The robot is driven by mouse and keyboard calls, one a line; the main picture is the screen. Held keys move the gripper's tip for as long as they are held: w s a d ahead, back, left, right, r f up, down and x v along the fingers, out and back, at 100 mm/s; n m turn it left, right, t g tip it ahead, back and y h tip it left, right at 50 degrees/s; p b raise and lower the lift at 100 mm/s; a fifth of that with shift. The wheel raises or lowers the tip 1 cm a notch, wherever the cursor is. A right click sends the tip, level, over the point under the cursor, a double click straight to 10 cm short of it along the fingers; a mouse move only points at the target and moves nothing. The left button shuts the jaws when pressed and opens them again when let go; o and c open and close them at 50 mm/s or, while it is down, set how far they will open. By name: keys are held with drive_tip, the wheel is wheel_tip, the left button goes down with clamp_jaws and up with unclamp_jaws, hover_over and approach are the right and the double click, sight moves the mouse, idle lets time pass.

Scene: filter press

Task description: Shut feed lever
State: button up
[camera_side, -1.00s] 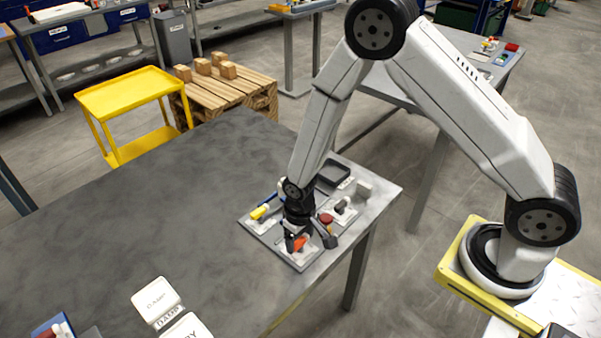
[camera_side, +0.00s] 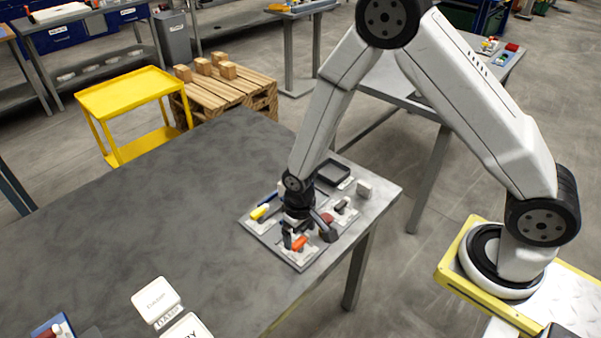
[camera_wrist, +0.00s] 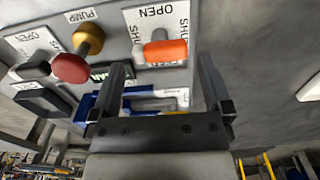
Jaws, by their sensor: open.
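An orange lever (camera_side: 299,243) lies at the front of the grey panel (camera_side: 262,236). In the wrist view the orange lever (camera_wrist: 166,51) sits on a white plate marked OPEN and SHUT, with its handle near the SHUT wording. Its name label is mostly hidden, so I cannot read whether it says feed. My gripper (camera_side: 307,233) is just above the front of the panel. In the wrist view my gripper (camera_wrist: 161,66) has its two dark fingers apart, with the orange lever beyond their tips. I see no grip on it.
A blue part (camera_wrist: 108,105) shows behind the left finger.

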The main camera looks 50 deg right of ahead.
sight(300, 240)
drive_tip(key=shift+r, duration=2.9)
drive_tip(key=shift+d+r, duration=0.25)
drive_tip(key=shift+r, duration=0.2)
drive_tip(key=s+d+r+t, duration=0.2)
drive_tip(key=s+d+r, duration=0.5)
drive_tip(key=r, duration=0.3)
drive_tip(key=shift+s+d+r+t, duration=0.15)
drive_tip(key=shift+s+d+t, duration=0.15)
drive_tip(key=shift+s, duration=0.55)
